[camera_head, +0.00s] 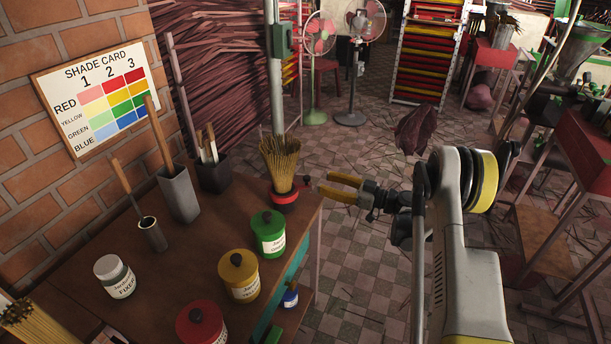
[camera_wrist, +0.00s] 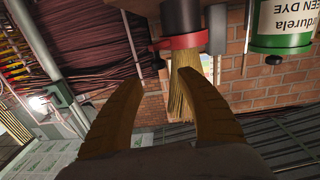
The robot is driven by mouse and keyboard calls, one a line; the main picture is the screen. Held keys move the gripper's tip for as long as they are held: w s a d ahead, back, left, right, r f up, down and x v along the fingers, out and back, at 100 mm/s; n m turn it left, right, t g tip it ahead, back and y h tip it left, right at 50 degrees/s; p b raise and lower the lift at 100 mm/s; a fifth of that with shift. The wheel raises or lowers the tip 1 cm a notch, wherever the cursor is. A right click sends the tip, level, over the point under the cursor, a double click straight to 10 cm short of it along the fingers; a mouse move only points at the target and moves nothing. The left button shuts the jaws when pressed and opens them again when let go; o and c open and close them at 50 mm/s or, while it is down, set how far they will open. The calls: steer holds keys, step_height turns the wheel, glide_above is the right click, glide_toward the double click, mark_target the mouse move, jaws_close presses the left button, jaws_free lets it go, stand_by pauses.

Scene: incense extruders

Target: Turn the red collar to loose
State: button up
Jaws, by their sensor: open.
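The red collar (camera_head: 285,202) is a ring around the base of an upright bundle of incense sticks (camera_head: 281,165), near the table's far right corner. A short lever with a dark knob (camera_head: 307,181) projects from it towards my gripper. My gripper (camera_head: 324,183) is open and empty, just right of the knob, with its yellow fingers pointing left. In the wrist view, which looks upside down, the collar (camera_wrist: 188,41) and knob (camera_wrist: 157,62) lie beyond the fingertips (camera_wrist: 160,78). The right finger partly covers the sticks. I cannot tell whether a finger touches the knob.
Green (camera_head: 268,234), yellow (camera_head: 239,277) and red (camera_head: 201,324) dye jars stand along the table's right side. A white fixer jar (camera_head: 114,277) and tool holders stand farther left. A shade card (camera_head: 102,89) hangs on the brick wall. Open floor lies right of the table.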

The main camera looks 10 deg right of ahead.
mark_target(307, 177)
steer(key=b+x, duration=0.1)
steer(key=x, duration=0.5)
steer(key=shift+w+a+f+b, duration=0.1)
steer(key=shift+a+f+b, duration=0.05)
steer(key=shift+b, duration=0.25)
steer(key=shift+w+a, duration=0.35)
steer(key=shift+w, duration=0.05)
jaws_close()
